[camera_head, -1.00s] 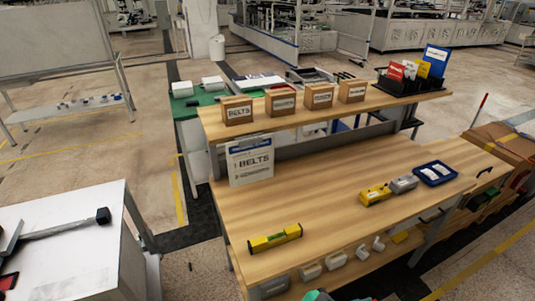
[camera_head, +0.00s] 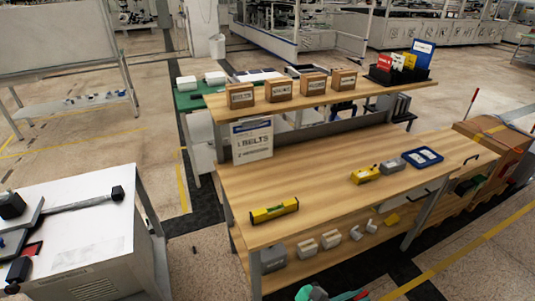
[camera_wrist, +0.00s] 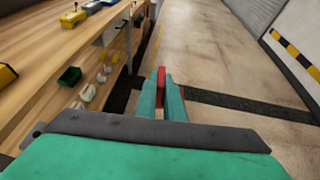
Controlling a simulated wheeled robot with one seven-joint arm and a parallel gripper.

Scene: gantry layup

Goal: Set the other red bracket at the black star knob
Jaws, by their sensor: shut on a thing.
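My gripper (camera_wrist: 162,98) is shut on a red bracket (camera_wrist: 161,75), of which only a narrow red strip shows between the teal fingers in the wrist view. In the head view, part of my teal gripper and some red show at the bottom edge. Another red piece (camera_head: 33,248), perhaps the first bracket, lies on the white-topped table at the left. Dark knob-like parts there include one at a bar's end (camera_head: 117,193), one at the back left (camera_head: 12,205) and one at the front left (camera_head: 18,270). They are too small to tell which is the star knob.
The white-topped table (camera_head: 85,225) stands at the left. A wooden bench (camera_head: 335,180) stands in the middle, with a yellow level (camera_head: 274,210), a blue tray (camera_head: 422,157) and a shelf of cardboard boxes. A floor gap separates table and bench.

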